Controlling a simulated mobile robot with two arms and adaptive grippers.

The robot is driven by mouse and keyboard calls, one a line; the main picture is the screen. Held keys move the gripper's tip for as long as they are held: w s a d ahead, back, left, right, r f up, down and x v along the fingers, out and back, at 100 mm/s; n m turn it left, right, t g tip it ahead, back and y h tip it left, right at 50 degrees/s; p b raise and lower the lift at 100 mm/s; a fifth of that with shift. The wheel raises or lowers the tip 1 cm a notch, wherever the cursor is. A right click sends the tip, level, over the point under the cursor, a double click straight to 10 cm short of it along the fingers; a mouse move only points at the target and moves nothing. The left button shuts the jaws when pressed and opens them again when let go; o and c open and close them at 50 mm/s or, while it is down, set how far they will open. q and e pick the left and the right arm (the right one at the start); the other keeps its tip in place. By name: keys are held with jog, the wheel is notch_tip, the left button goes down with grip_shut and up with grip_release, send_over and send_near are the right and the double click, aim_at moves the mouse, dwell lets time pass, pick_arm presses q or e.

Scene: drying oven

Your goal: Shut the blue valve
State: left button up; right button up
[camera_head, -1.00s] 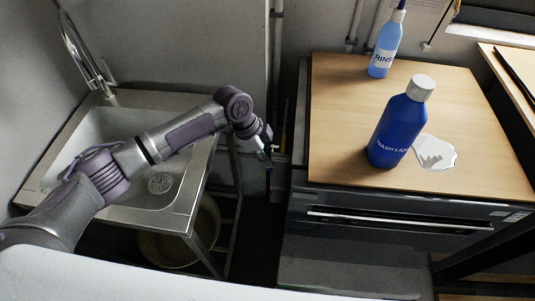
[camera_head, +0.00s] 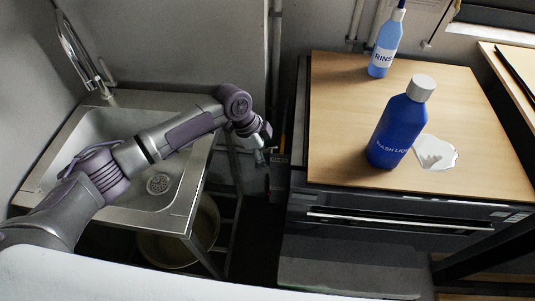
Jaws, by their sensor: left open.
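My left arm reaches from the left across the sink. Its gripper (camera_head: 264,152) points down into the gap between the sink and the wooden-topped cabinet, in front of the back wall's pipes. The gripper is open, small and dark in the picture; I see nothing clearly between its fingers. I cannot make out the blue valve, and the wrist and gripper cover part of the pipe area. My right gripper is not in view.
A steel sink (camera_head: 190,207) with a curved tap (camera_head: 80,50) stands at left, a bucket (camera_head: 180,247) beneath it. The wooden top (camera_head: 460,110) at right carries a dark blue wash bottle (camera_head: 393,130) and a light blue rinse bottle (camera_head: 385,48). The gap's floor looks dark.

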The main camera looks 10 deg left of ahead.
pick_arm(q)
jog(key=v, duration=1.2)
